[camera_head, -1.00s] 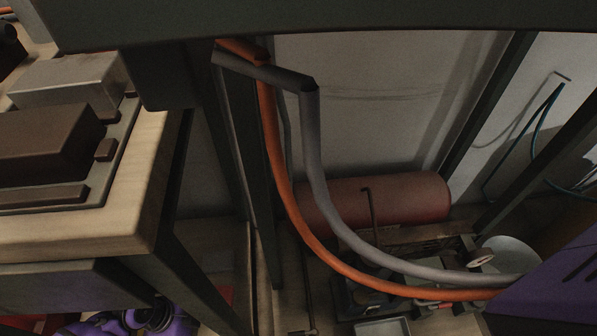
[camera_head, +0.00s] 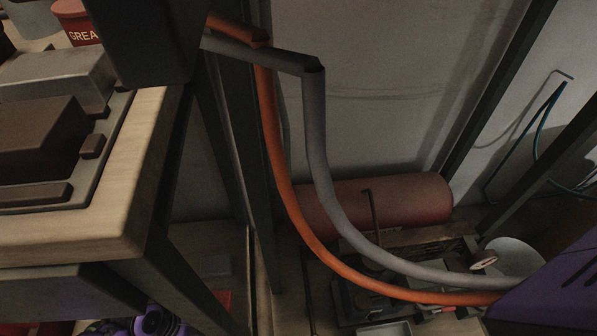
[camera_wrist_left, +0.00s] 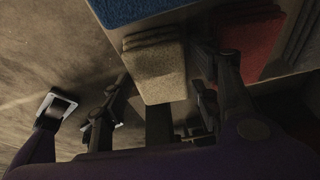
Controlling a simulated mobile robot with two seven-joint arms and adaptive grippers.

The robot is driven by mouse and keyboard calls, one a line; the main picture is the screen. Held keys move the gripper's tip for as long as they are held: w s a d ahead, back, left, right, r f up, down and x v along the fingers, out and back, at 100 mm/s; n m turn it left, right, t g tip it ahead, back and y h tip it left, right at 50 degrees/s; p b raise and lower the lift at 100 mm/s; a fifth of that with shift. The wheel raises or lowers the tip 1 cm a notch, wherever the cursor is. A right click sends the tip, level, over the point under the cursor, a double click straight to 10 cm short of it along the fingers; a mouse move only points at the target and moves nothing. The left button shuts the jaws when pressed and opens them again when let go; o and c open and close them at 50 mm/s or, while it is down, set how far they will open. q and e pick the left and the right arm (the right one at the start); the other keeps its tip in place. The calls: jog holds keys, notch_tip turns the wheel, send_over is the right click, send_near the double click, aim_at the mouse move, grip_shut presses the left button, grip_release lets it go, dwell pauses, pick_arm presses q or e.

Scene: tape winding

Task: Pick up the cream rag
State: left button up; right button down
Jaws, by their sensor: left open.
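The cream rag (camera_wrist_left: 158,70) shows in the left wrist view as a folded, thick block at the edge of a pale surface. My left gripper (camera_wrist_left: 160,92) is open, with one dark finger on each side of the rag in the picture. I cannot tell whether the fingers touch it. My right gripper is in neither view.
A blue folded cloth (camera_wrist_left: 145,8) and a red one (camera_wrist_left: 252,42) lie near the rag. In the head view, a wooden bench (camera_head: 85,238) is at left, with an orange hose (camera_head: 272,150), a grey hose (camera_head: 316,130) and a red cylinder (camera_head: 400,198) to its right.

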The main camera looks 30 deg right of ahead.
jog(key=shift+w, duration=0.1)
pick_arm(q)
jog(key=c, duration=0.8)
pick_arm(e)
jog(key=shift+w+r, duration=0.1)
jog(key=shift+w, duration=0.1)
